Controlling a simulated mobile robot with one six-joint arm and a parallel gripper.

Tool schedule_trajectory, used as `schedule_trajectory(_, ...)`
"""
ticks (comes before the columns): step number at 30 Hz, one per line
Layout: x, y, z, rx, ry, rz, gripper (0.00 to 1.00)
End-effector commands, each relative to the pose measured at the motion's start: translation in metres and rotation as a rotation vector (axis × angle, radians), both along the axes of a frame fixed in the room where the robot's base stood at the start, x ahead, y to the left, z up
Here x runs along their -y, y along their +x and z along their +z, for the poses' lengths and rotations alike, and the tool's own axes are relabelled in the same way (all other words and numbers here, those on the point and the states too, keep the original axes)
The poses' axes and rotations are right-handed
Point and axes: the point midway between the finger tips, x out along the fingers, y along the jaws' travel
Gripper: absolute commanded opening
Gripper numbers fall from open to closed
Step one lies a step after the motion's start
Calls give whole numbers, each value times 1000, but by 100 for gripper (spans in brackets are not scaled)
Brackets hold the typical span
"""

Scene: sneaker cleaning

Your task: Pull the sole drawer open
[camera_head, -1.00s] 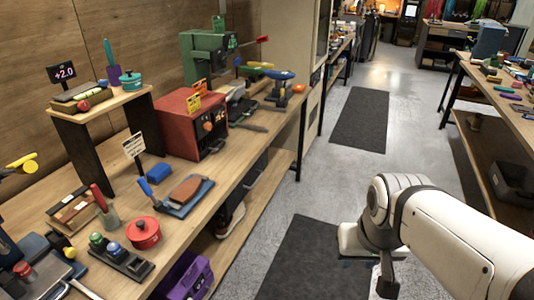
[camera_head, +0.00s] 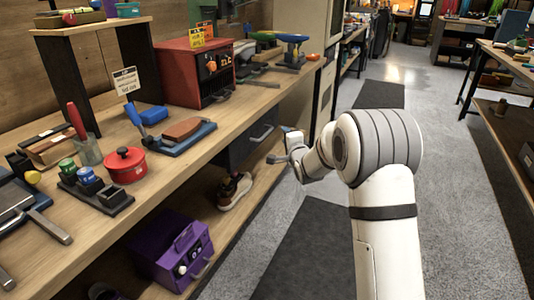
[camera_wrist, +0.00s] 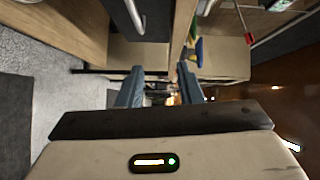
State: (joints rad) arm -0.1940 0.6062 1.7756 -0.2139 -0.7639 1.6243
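The dark grey drawer (camera_head: 238,150) hangs under the workbench top, and its front looks closed. Its silver bar handle (camera_head: 262,133) faces the aisle. My gripper (camera_head: 278,158) is just to the right of the drawer front, close to the handle, with a gap between them. In the wrist view my gripper (camera_wrist: 162,84) has its two blue-grey fingers spread, with nothing held between them. A dark panel (camera_wrist: 157,18) with a silver bar (camera_wrist: 133,14) shows at the top of that view, beyond the fingertips; it appears to be the drawer and its handle.
The workbench top (camera_head: 195,165) carries a red pot (camera_head: 125,166), a brush block (camera_head: 182,130) and a red box (camera_head: 197,75). A sneaker (camera_head: 234,190) and a purple box (camera_head: 172,250) sit on the lower shelf. The aisle floor (camera_head: 365,88) beyond is clear.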

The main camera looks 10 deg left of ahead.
Motion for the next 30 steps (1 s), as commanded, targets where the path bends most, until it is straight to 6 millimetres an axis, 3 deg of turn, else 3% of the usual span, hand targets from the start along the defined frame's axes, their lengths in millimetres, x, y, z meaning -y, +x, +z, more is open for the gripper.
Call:
schedule_trajectory(1,-12,8,-30,21,68,23,33)
schedule_trajectory(7,-36,19,-58,79,254,84,33)
schedule_trajectory(13,-45,31,-58,90,285,97,33)
schedule_trajectory(24,-65,77,-52,89,282,96,33)
schedule_trajectory(30,-70,88,-49,88,281,95,33)
